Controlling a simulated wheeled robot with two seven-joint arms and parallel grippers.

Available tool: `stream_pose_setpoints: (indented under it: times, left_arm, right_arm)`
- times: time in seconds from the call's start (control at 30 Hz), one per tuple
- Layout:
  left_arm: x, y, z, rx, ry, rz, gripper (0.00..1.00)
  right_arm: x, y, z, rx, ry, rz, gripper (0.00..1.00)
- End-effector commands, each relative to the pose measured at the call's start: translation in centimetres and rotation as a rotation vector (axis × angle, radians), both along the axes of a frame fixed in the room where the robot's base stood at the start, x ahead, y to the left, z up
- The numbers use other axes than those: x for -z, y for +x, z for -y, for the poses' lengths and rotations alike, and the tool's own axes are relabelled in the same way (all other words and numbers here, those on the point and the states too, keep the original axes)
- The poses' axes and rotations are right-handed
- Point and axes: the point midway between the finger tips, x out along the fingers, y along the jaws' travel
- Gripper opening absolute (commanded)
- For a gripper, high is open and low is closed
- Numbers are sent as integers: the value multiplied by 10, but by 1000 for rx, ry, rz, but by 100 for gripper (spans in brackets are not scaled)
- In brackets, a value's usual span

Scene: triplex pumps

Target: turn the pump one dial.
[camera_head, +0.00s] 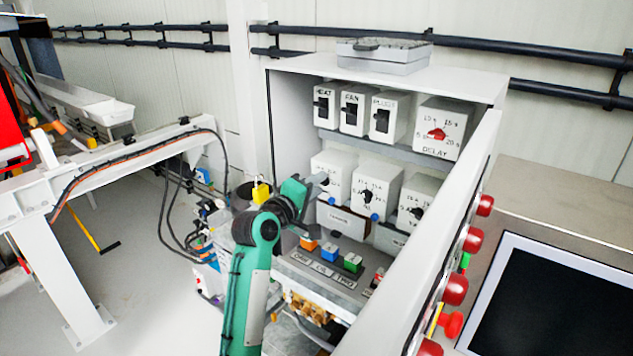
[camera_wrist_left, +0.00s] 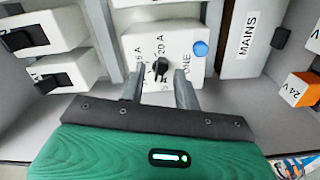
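The pump one box (camera_head: 338,165) is a white box with a dial, at the left of the middle row in the cabinet. Its black dial (camera_wrist_left: 160,67) shows in the left wrist view, with marks such as 20 A around it and the word ONE beside it. My left gripper (camera_wrist_left: 159,82) is open, its two grey fingers pointing at the box with the dial knob between and just beyond the tips. I cannot tell whether they touch it. My right gripper is not in view.
Two similar dial boxes (camera_head: 375,190) stand to the right. Switch boxes (camera_head: 355,108) and the delay dial (camera_head: 438,133) are on the shelf above. The open cabinet door (camera_head: 470,190) with red knobs stands to the right. Coloured blocks (camera_head: 330,254) sit below.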

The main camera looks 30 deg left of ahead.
Motion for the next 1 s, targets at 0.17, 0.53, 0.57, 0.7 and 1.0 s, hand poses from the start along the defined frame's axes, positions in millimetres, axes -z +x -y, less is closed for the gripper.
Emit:
stream_pose_setpoints:
  times: [0.17,0.53,0.57,0.7,1.0]
  left_arm:
    - [1,5,1,0,0,-1,32]
    - [1,4,1,0,1,-1,0]
    - [1,4,1,0,1,-1,0]
    - [1,4,1,0,3,-1,0]
    - [1,4,0,-1,86,10,0]
  right_arm:
    - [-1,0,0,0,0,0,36]
    - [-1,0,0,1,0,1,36]
    - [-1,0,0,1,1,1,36]
    - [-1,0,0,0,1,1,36]
    - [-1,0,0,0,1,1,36]
